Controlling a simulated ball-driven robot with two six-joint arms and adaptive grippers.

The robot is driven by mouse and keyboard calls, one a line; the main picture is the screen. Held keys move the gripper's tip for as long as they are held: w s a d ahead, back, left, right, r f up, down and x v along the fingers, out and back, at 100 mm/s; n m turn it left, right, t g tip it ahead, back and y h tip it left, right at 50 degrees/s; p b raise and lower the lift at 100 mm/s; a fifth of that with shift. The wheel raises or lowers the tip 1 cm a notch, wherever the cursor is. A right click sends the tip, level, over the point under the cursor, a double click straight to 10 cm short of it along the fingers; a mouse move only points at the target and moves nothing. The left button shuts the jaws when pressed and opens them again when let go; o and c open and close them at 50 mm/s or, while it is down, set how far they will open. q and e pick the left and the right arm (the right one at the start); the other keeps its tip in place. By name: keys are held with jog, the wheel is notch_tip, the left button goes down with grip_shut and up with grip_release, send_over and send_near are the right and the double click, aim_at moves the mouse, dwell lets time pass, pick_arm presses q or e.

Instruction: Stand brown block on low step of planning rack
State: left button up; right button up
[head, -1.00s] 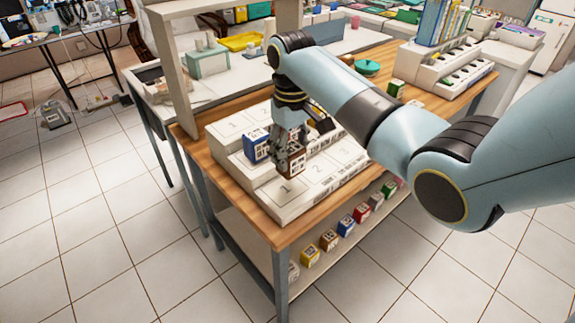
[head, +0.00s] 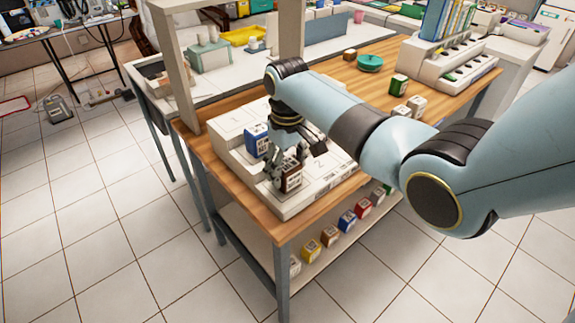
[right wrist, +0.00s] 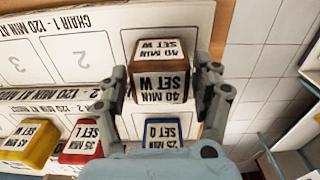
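The brown block (head: 291,178) stands upright on the low front step of the white planning rack (head: 325,189), at its left end. In the right wrist view the brown block (right wrist: 160,86) shows "40 MIN SET W" labels and covers the slot beside slot 2. My right gripper (head: 287,163) is around it from above. In the right wrist view its fingers (right wrist: 162,76) are spread on either side of the block, with a thin gap at the right side. My left gripper is not in view.
A blue block (head: 257,140) sits on a higher step, close to my right gripper. Yellow (right wrist: 32,142) and red (right wrist: 82,142) blocks show in the right wrist view. Several blocks line the shelf below. Slots 2 (right wrist: 82,55) and 3 on the low step are free.

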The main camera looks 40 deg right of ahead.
aim_at(288, 164)
jog(key=shift+o, duration=0.3)
jog(key=shift+r, duration=0.15)
notch_tip(288, 164, up, 12)
dwell(0.4)
